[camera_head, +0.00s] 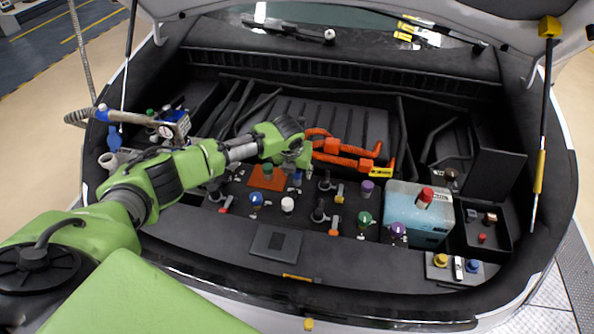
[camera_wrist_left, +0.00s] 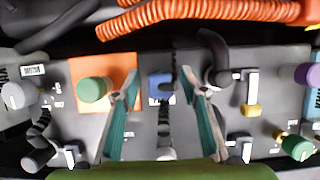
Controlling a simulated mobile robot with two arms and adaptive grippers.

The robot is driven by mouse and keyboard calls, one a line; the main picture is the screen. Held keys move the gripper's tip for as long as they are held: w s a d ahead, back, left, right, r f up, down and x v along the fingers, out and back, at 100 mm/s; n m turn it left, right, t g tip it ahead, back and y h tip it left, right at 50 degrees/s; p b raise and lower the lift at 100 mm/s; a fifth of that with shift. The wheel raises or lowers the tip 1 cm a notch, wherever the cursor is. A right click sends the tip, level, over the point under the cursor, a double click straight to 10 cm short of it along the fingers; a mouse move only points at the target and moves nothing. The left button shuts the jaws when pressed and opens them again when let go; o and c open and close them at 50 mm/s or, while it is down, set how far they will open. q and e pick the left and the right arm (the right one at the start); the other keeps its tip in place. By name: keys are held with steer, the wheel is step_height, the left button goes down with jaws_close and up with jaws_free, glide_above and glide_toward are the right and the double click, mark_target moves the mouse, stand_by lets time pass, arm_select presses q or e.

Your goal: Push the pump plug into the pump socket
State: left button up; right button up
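My left gripper (camera_head: 296,162) reaches over the middle of the engine bay, pointing down. In the left wrist view its two teal-lined fingers (camera_wrist_left: 159,76) stand apart. Between and beyond the fingertips is a small blue connector (camera_wrist_left: 160,86) on the grey panel, with a gap to each finger. It also shows just below the gripper in the head view (camera_head: 297,179). A dark ribbed cable (camera_wrist_left: 163,125) runs below it. I cannot tell for sure which part is the pump plug and which the socket. My right gripper is not in view.
An orange plate with a green cap (camera_wrist_left: 93,90) lies left of the fingers. A black hose elbow (camera_wrist_left: 213,58) stands close to the right finger. Orange hoses (camera_head: 345,147) run behind. A light-blue tank with a red cap (camera_head: 418,215) stands at the right.

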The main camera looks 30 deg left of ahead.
arm_select(q)
steer(key=v, duration=1.2)
stand_by(0.3)
